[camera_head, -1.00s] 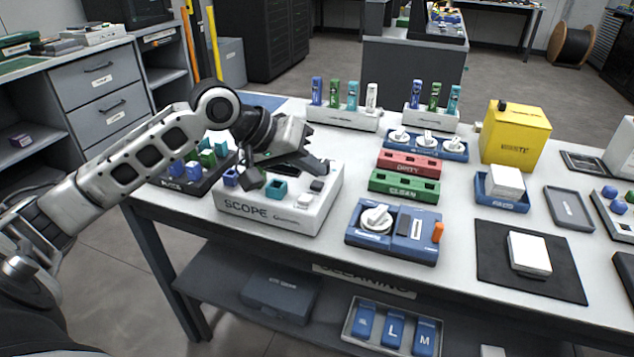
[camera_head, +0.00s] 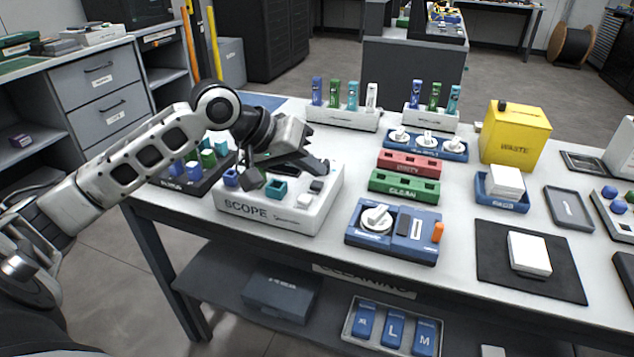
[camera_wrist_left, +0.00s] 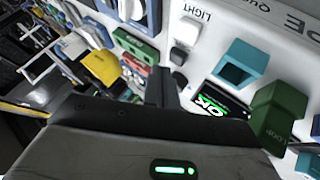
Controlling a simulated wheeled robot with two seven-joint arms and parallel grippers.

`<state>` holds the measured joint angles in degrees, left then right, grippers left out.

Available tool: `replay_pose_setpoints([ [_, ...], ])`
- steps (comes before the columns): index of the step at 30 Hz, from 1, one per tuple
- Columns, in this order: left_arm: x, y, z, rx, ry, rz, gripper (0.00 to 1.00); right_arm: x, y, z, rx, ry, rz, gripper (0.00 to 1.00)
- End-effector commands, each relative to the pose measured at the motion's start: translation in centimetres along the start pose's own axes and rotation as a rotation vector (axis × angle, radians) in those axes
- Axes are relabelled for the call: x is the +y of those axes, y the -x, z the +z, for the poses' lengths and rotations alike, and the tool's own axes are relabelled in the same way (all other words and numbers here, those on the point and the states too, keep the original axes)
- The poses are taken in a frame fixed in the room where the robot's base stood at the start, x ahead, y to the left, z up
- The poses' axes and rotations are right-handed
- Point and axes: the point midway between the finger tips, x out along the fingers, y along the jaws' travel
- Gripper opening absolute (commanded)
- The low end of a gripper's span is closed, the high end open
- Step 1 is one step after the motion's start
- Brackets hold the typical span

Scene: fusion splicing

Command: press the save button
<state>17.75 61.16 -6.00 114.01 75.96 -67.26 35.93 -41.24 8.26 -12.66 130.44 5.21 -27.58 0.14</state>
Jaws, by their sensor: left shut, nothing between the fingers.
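The white scope box (camera_head: 262,212) stands at the front left of the table. A white button (camera_head: 304,201) and a dark grey button (camera_head: 317,186) are on its right part. No save label is readable. In the left wrist view the white button (camera_wrist_left: 187,31) is beside the word LIGHT, with the dark button partly hidden near my finger. A screen (camera_wrist_left: 212,103) there reads OK in green. My left gripper (camera_head: 318,163) is shut and empty, above the back of the scope box, just behind the dark button; contact cannot be told. My right gripper is not in view.
A teal socket (camera_head: 276,188) and a blue-purple piece (camera_head: 231,177) are on the scope's left side. A dark rack of coloured blocks (camera_head: 186,182) stands left of it. A blue device with a white knob (camera_head: 377,217) stands to the right, with green and red trays behind it.

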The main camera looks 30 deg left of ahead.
Motion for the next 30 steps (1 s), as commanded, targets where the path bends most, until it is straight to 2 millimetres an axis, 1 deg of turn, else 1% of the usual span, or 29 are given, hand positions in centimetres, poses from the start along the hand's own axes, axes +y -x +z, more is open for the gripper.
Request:
replay_pose_setpoints([
  [8,-0.37,-0.54,0.42,-0.002,0.002,0.001,0.0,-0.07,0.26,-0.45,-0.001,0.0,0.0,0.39],
  [30,-0.64,-0.9,0.66,-0.001,0.001,0.0,0.0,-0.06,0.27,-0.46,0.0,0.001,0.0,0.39],
])
